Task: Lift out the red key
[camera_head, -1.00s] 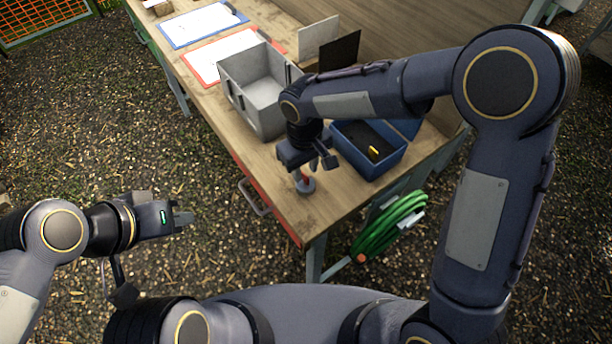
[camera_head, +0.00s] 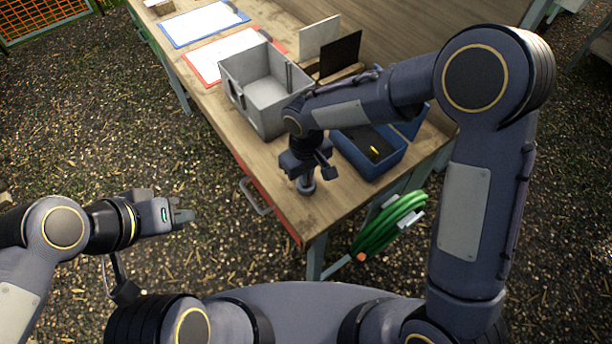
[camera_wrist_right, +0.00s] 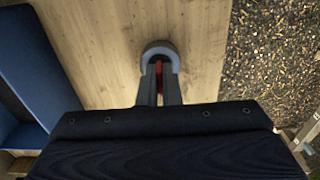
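The red key (camera_wrist_right: 160,68) stands in a round grey holder (camera_wrist_right: 158,48) on the wooden bench, seen in the right wrist view. Only a little of the red shows, between the fingers of my right gripper (camera_wrist_right: 159,80). The fingers are low over the holder, one on each side of the red; whether they press on it is unclear. In the head view my right gripper (camera_head: 305,178) points down over the holder (camera_head: 307,187) and hides the key. My left gripper (camera_head: 184,217) is off the bench at the left, with nothing visible in it.
A grey bin (camera_head: 247,98) stands behind the holder. A blue tray (camera_head: 372,173) with a dark inside and a small yellow item (camera_head: 375,151) is to the right. Clipboards (camera_head: 205,22) lie farther back. A green hose (camera_head: 388,224) hangs at the bench end. Bare bench surrounds the holder.

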